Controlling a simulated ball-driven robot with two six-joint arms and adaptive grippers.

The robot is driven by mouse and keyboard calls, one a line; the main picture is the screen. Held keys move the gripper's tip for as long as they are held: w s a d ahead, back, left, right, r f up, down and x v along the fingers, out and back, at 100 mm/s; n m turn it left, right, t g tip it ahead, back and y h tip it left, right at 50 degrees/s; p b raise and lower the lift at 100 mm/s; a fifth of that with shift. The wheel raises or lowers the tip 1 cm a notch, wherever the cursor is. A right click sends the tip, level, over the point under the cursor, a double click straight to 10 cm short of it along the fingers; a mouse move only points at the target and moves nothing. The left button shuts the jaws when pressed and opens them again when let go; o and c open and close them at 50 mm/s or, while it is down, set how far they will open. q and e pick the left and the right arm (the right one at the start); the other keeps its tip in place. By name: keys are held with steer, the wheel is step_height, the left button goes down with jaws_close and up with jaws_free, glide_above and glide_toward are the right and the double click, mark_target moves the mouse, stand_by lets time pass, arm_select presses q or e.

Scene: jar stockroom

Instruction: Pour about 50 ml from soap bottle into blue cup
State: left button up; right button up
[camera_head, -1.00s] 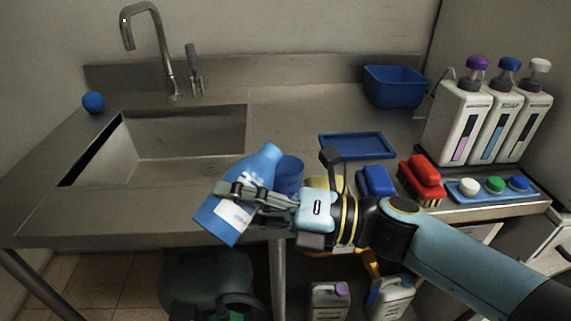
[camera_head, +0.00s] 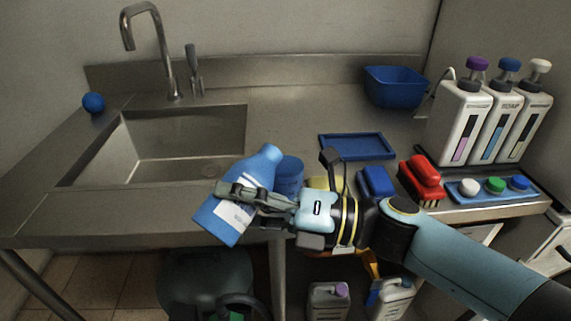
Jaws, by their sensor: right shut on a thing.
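The blue soap bottle (camera_head: 229,217) with a white label is held by my right gripper (camera_head: 240,196), which is shut around its middle. The bottle is tilted, its neck up and to the right, close to the blue cup (camera_head: 289,175). The cup stands upright on the steel counter, just right of the bottle neck and partly hidden by the bottle and gripper. I cannot see any liquid stream or the level inside the cup. My left gripper is not in view.
A sink (camera_head: 170,145) with a faucet is at the left. A blue tray (camera_head: 357,146), a blue basin (camera_head: 394,86), brushes (camera_head: 421,172) and dispensers (camera_head: 502,125) stand to the right. A blue ball (camera_head: 93,102) lies left of the sink. Counter behind the cup is clear.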

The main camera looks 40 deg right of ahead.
mark_target(258, 175)
stand_by(0.4)
steer(key=shift+d+f+n+p, duration=0.1)
steer(key=shift+f+n+p, duration=0.1)
steer(key=shift+n+p, duration=0.15)
steer(key=r+n+p, duration=0.1)
steer(key=p, duration=0.1)
steer(key=d+r+n+g+h+p, duration=0.1)
steer(key=p, duration=0.2)
steer(key=r+n+p, duration=0.1)
steer(key=r+p, duration=0.1)
steer(key=p, duration=0.1)
steer(key=shift+w+d+g, duration=0.2)
steer(key=shift+w+g, duration=0.05)
steer(key=shift+g, duration=0.05)
steer(key=f+n+h+p, duration=0.2)
steer(key=n+p, duration=0.1)
steer(key=n+h+p, duration=0.1)
steer(key=p, duration=0.1)
steer(key=shift+a+f+n+g, duration=0.3)
steer(key=shift+f+n, duration=0.05)
steer(key=shift+f, duration=0.05)
steer(key=shift+s+f+n+h+p, duration=0.1)
steer(key=shift+f+n+h+p, duration=0.15)
steer(key=shift+n+h+p, duration=0.4)
steer(key=shift+f+n+p, duration=0.25)
steer(key=shift+f+p, duration=0.05)
steer(key=shift+p, duration=0.15)
steer(key=shift+h, duration=0.25)
